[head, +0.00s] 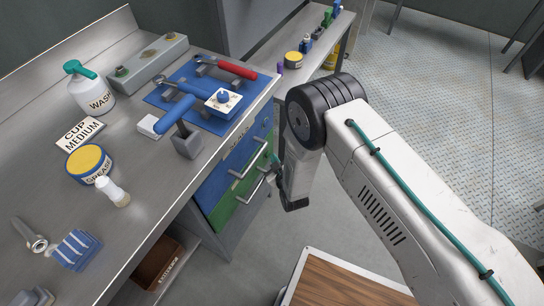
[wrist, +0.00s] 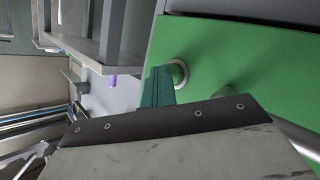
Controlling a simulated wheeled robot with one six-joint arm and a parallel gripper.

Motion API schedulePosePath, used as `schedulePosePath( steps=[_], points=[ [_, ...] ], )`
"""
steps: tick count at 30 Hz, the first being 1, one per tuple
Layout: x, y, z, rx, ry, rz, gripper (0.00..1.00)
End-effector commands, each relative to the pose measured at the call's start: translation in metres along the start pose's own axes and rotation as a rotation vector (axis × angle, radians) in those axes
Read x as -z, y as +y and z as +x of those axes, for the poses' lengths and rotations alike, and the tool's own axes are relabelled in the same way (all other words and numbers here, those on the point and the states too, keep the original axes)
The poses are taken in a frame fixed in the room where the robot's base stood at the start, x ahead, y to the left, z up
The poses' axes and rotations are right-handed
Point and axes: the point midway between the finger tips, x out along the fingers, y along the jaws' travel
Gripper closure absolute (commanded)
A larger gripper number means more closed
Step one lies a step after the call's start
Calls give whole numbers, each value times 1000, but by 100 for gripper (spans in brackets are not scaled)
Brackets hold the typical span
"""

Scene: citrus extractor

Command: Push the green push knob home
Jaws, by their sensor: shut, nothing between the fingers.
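The green drawer front (wrist: 245,50) fills the upper right of the wrist view. A round knob with a pale metal ring (wrist: 178,72) is set in it, and its middle is partly hidden by my fingers. My gripper (wrist: 158,86) has teal fingers, shut and empty, with their tips right at the ring's left side. I cannot tell whether they touch it. In the head view my gripper (head: 275,160) is in front of the cabinet's right edge. The green drawer (head: 238,205) shows below a blue drawer (head: 225,180); the knob itself is hidden there.
Bar handles (head: 250,163) stick out from the drawers. The bench top (head: 140,220) holds a spray bottle (head: 90,88), a grease tin (head: 88,163) and a blue mat with tools. A wooden-topped platform (head: 335,285) stands low in front. Open floor lies to the right.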

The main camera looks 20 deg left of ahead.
Motion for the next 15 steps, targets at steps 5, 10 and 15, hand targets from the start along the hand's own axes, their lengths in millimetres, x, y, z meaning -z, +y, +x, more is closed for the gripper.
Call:
schedulePosePath(
  steps=[5, 10, 15],
  points=[
    [3, -1, 2, 0, 4, 0, 100],
    [4, -2, 4, 0, 5, 0, 100],
    [7, -5, 7, 1, 7, 0, 100]
  ],
)
